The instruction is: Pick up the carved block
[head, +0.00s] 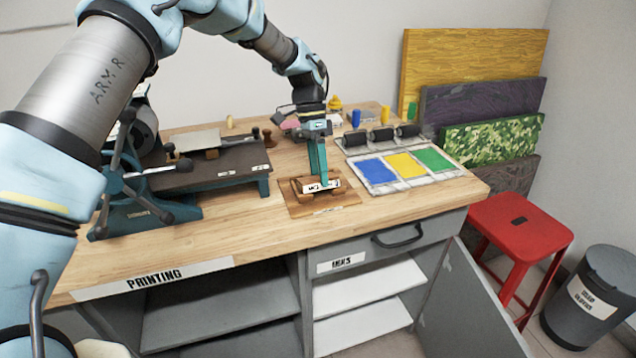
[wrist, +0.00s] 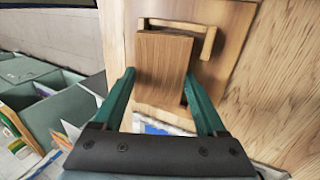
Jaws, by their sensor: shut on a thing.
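The carved block (wrist: 163,62) is a brown wooden block, and in the wrist view it stands between the two teal fingers of my gripper (wrist: 160,80). My gripper is shut on it. In the head view my gripper (head: 321,182) points down at a small wooden board (head: 335,204) near the bench's front edge, above the inks drawer. The fingers partly hide the block there, and I cannot tell whether it is clear of the board. The carved face is not visible. A raised wooden bar (wrist: 209,42) lies beside the block on the board.
A printing press (head: 190,178) stands left on the bench (head: 235,232). A tray of blue, yellow and green ink (head: 405,167) lies close right, with black rollers (head: 382,136) behind. Bare wood lies in front. A red stool (head: 518,222) and bin (head: 590,295) stand right.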

